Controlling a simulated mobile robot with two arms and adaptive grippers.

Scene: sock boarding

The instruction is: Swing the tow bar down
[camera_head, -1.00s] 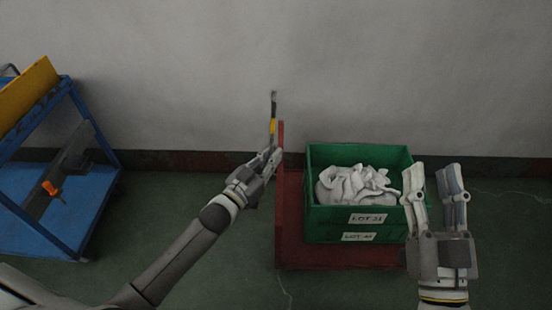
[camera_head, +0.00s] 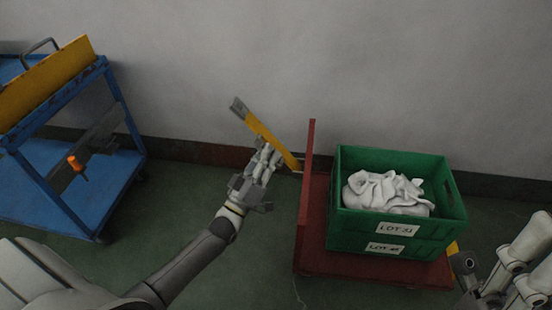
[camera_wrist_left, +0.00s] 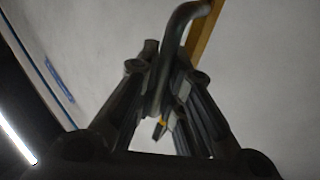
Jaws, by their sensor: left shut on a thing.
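The tow bar (camera_head: 265,130) is a yellow bar with a grey end at the upper left. It slants from that end down right to the upright panel of the red dolly (camera_head: 305,215). My left gripper (camera_head: 266,155) is shut on the tow bar, its fingers covering part of it. In the left wrist view a grey curved rod (camera_wrist_left: 178,35) runs between the fingers (camera_wrist_left: 165,110), with a yellow strip (camera_wrist_left: 203,40) behind it. The exact grip contact is unclear. My right gripper (camera_head: 520,265) is at the lower right edge, partly cut off, its fingers apart.
Green crates (camera_head: 440,235) with LOT labels are stacked on the dolly, the upper one holding white socks (camera_head: 385,193). A blue cart (camera_head: 60,205) stands at left. The wall is behind. Open floor (camera_head: 190,195) lies between cart and dolly.

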